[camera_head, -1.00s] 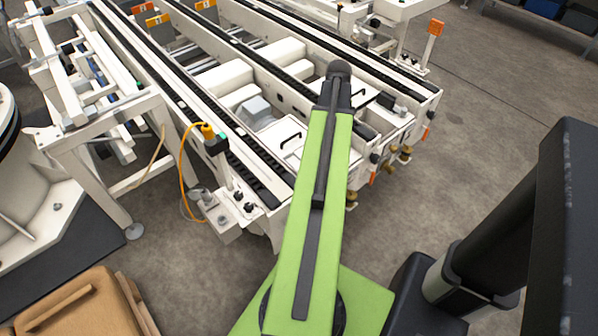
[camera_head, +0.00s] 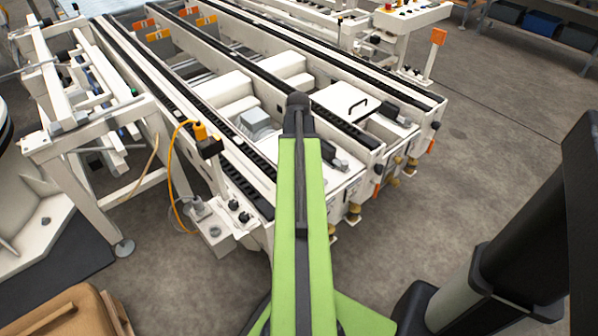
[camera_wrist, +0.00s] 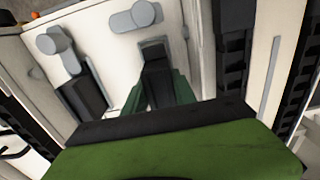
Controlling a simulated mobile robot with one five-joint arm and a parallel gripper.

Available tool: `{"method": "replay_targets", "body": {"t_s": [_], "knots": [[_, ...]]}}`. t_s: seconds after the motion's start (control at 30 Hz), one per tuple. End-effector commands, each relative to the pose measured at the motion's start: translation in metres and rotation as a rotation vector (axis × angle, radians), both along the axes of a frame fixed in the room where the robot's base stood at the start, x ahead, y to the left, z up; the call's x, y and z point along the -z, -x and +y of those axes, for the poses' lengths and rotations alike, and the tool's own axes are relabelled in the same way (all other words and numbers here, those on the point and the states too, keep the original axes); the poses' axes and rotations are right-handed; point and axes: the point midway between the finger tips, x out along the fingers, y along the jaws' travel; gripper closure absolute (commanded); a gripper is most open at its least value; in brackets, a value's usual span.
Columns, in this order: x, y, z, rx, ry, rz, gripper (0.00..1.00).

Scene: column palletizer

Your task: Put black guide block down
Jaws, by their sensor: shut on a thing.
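The black guide block (camera_wrist: 157,72) appears in the wrist view as a dark block between the dark green fingers of my gripper (camera_wrist: 158,88). My gripper is shut on it. The block and fingers are over a pale machine panel (camera_wrist: 112,62); I cannot tell whether the block touches it. In the head view my green arm reaches over the front end of the white conveyor frame (camera_head: 235,83). My gripper and the block are hidden there behind the arm's end.
Grey-ended black motors (camera_head: 407,112) stand on the conveyor's front end, beside a lid with a black handle (camera_head: 350,104). A brown box (camera_head: 75,315) is at lower left.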

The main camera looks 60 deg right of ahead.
Motion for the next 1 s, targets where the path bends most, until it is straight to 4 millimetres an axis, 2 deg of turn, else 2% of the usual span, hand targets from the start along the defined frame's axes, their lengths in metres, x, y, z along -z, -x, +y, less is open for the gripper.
{"method": "replay_targets", "body": {"t_s": [0.03, 0.07, 0.33, 0.47, 0.5, 0.63, 1.0], "knots": [[0.0191, 0.0001, -0.0001, 0.000, 0.000, 0.000, 1.00], [0.0225, 0.0002, -0.0002, 0.000, 0.000, 0.000, 1.00], [0.0193, 0.0004, -0.0004, 0.000, 0.000, 0.000, 1.00], [0.0242, 0.0006, -0.0004, 0.001, 0.000, 0.000, 1.00], [0.0227, 0.0007, -0.0005, 0.001, 0.000, 0.000, 0.64], [0.0223, 0.0007, -0.0006, 0.001, 0.000, 0.000, 0.47], [0.0193, 0.0010, -0.0008, 0.001, 0.000, 0.000, 0.46]]}}
